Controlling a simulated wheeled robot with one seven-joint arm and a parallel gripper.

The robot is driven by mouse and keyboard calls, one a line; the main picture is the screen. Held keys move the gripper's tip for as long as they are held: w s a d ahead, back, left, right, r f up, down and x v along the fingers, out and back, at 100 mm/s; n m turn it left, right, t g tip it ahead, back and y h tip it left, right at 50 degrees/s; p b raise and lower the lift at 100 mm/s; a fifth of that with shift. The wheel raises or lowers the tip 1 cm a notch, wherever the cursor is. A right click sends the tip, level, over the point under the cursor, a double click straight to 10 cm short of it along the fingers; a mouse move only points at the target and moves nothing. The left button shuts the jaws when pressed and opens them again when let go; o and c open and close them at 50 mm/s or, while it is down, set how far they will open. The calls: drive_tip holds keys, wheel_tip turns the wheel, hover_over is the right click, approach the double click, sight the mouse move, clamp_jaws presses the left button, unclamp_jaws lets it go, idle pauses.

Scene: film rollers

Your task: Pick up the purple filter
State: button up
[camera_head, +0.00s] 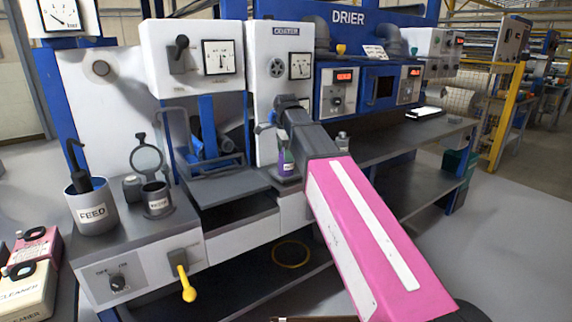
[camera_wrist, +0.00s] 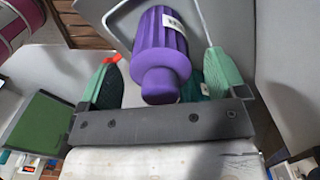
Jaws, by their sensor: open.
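The purple filter (camera_head: 286,162) is a small ribbed cylinder with a white label. In the head view it stands upright on a grey ledge below the coater panel. In the wrist view the filter (camera_wrist: 161,45) shows large, with its narrower rounded end towards the camera. My gripper (camera_wrist: 163,65) is open, with one green finger on each side of the filter. A gap shows between the filter and each finger, so neither appears to touch it. In the head view my pink arm ends just above the filter, and the fingers are hard to make out.
The coater panel (camera_head: 281,75) rises close behind the filter. A blue roller frame (camera_head: 212,140) stands to its left, with a FEED pot (camera_head: 92,205) and a dark cup (camera_head: 156,198) further left. A grey bench (camera_head: 405,145) runs right under the drier (camera_head: 368,88).

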drive_tip(key=shift+f, duration=0.65)
drive_tip(key=c, duration=0.9)
drive_tip(key=shift+c, duration=0.2)
drive_tip(key=shift+r, duration=0.2)
